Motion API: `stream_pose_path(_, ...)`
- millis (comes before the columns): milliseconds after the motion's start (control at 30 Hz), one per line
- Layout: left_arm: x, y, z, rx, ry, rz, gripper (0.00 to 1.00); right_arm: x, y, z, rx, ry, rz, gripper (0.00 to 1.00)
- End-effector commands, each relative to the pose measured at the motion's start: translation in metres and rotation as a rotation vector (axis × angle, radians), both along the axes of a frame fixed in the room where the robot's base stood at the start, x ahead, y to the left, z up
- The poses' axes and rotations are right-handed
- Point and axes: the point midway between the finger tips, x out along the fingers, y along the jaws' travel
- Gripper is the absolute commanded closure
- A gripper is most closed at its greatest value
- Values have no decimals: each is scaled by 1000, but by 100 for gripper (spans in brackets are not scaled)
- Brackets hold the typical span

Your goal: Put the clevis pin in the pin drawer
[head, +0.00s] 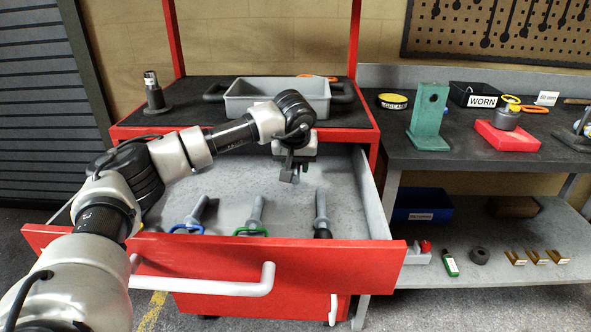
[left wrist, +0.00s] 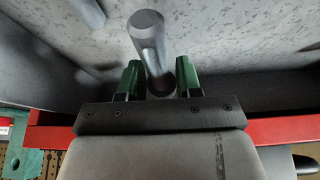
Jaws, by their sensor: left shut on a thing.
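A grey metal pin (left wrist: 147,38) sits between the green fingertips of my left gripper (left wrist: 160,82) in the left wrist view; the gripper is shut on it. In the head view my left gripper (head: 290,168) points down inside the open drawer (head: 220,262), over the rear right part of its grey floor. The held pin is small and hard to make out there. A gap to the drawer floor cannot be judged surely. My right gripper is out of view.
In the drawer lie grey pieces with a blue ring (head: 187,229), a green ring (head: 252,231) and a black end (head: 322,218). A grey tray (head: 277,98) stands on the trolley top. The bench at right holds a green block (head: 429,115) and a WORN bin (head: 478,95).

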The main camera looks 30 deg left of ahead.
Motion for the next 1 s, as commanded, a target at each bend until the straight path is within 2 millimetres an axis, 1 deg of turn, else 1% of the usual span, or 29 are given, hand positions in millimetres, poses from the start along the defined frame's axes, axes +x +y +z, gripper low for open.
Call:
stream_pose_path(33, 0, 0, -9, 1, -1, 0, 100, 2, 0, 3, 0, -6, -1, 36)
stream_pose_path(100, 0, 0, -14, 0, -3, 1, 100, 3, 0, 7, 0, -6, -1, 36)
stream_pose_path(367, 0, 0, -15, -1, -4, 1, 100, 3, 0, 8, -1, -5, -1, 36)
stream_pose_path(700, 0, 0, -26, -2, -3, 2, 100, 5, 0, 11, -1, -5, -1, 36)
stream_pose_path(867, 0, 0, -27, -2, -5, 2, 100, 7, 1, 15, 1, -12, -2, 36)
stream_pose_path(900, 0, 0, -28, -1, -2, 1, 61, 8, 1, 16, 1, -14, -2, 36)
stream_pose_path(967, -1, 0, -28, -1, -2, 1, 52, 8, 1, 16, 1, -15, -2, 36)
stream_pose_path(1000, -1, 0, -28, -1, -2, 1, 46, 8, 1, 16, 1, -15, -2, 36)
